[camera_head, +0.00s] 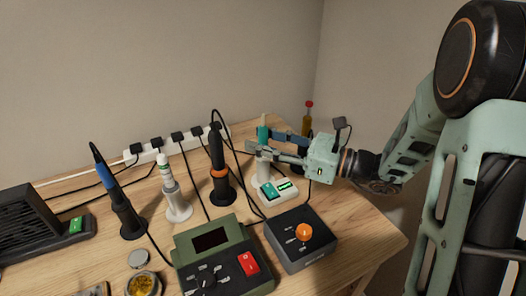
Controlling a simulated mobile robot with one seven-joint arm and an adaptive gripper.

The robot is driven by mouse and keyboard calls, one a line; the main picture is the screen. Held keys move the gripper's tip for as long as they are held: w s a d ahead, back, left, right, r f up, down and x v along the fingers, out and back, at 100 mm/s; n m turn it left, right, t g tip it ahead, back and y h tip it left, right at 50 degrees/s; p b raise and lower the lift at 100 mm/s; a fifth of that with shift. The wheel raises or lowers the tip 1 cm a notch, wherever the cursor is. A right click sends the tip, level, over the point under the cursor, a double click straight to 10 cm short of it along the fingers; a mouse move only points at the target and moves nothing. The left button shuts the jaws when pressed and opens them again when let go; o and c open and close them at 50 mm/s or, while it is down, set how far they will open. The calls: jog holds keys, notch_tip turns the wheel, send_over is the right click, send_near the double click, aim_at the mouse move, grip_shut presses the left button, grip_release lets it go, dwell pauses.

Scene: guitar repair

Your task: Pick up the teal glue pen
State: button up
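The teal glue pen (263,132) stands upright beyond the near finger of my gripper, at the back right of the bench. Its lower part is hidden by that finger. A white holder (263,171) with a white base shows directly below. My gripper (262,141) reaches in from the right, nearly level. Its two fingers are spread apart, one nearer the camera and one farther back, with the pen at their tips. I cannot tell whether either finger touches the pen.
A dark box with an orange knob (304,232) and a green station (218,262) are in front. Black cables loop near the gripper.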

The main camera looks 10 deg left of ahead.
grip_shut()
dwell(0.3)
notch_tip(320, 180, up, 10)
jog(key=p, duration=0.3)
dwell(0.3)
